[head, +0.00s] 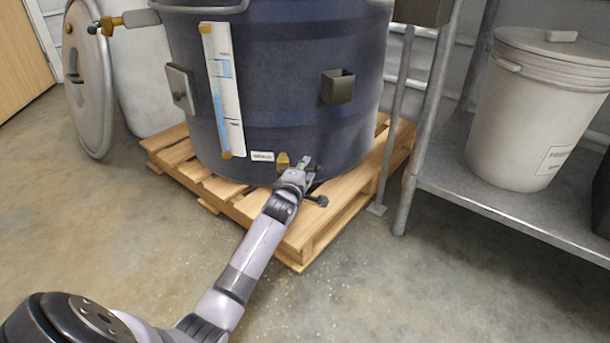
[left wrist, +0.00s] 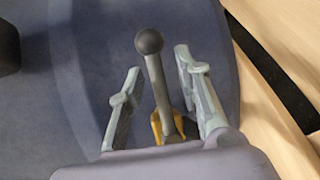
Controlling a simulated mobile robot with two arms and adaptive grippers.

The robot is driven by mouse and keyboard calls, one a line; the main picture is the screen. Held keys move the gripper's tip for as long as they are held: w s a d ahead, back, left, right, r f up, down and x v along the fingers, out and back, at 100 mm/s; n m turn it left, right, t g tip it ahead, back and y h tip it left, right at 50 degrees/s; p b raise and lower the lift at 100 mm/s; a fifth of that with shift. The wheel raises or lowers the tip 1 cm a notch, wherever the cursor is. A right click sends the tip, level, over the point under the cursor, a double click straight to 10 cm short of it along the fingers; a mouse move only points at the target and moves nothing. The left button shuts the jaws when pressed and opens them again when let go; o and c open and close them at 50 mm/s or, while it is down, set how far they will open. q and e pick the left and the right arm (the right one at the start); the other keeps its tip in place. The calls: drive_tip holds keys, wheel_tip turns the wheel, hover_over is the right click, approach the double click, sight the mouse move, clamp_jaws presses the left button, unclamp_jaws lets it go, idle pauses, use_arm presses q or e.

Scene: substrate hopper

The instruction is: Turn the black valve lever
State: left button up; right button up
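The black valve lever (left wrist: 157,82) is a dark rod with a round ball knob, rising from a brass valve body (left wrist: 166,126) low on the dark blue hopper. In the head view the brass valve (head: 283,160) shows just left of my gripper; the lever is hard to make out there. My left gripper (head: 309,164) is at the hopper's lower front. In the left wrist view it (left wrist: 157,61) is open, one finger on each side of the lever, with visible gaps. The ball knob reaches past the fingertips. My right gripper is not in view.
The blue hopper (head: 290,90) stands on a wooden pallet (head: 330,215). A metal shelf (head: 480,190) with a white lidded bucket (head: 535,115) is at right. A round lid (head: 88,85) leans at left. The floor in front is clear.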

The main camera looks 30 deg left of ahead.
use_arm(q)
drive_tip(key=shift+c, duration=0.5)
clamp_jaws()
idle(0.5)
